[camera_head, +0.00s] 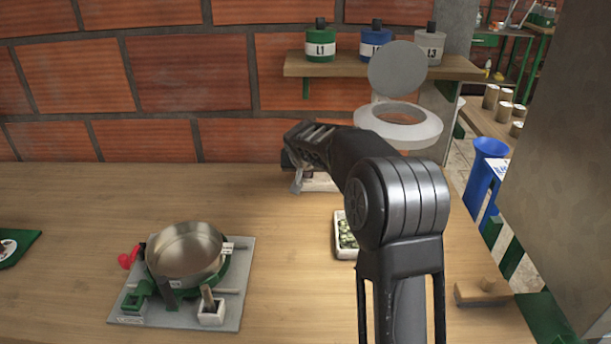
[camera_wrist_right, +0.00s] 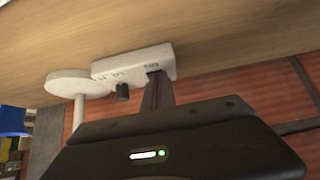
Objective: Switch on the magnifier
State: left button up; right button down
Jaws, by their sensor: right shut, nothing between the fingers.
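The magnifier (camera_head: 432,128) has a white ring head with a round grey lid raised above it. Its white base box (camera_head: 320,184) stands on the table near the brick wall, partly hidden by my right arm. In the right wrist view the base box (camera_wrist_right: 108,70) has printed lettering, a dark knob (camera_wrist_right: 122,92) and a round white foot with a post beside it. My right gripper (camera_head: 296,184) is shut and empty. Its fingers (camera_wrist_right: 155,82) reach the box face by the lettering at one end; I cannot tell whether they touch. My left gripper is out of view.
A steel pan (camera_head: 187,252) stands on a grey board (camera_head: 235,310) at the left. A white tray of green pieces (camera_head: 346,236) lies beside my right arm. A shelf (camera_head: 300,68) with labelled canisters hangs above. The table between pan and tray is clear.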

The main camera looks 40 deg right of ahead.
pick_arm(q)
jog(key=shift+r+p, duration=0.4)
pick_arm(e)
jog(key=shift+r, duration=0.85)
jog(key=shift+r, duration=0.25)
jog(key=r+p, duration=0.1)
jog(key=r, duration=0.1)
jog(key=r+p, duration=0.1)
jog(key=p, duration=0.1)
jog(key=shift+s+a+r, duration=0.2)
jog(key=shift+r, duration=0.15)
pick_arm(q)
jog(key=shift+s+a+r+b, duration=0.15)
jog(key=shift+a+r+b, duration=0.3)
jog(key=shift+b, duration=0.75)
pick_arm(e)
jog(key=s+a+r, duration=0.5)
jog(key=s, duration=0.1)
jog(key=shift+s, duration=0.4)
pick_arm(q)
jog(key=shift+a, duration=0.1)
pick_arm(e)
jog(key=shift+r, duration=0.2)
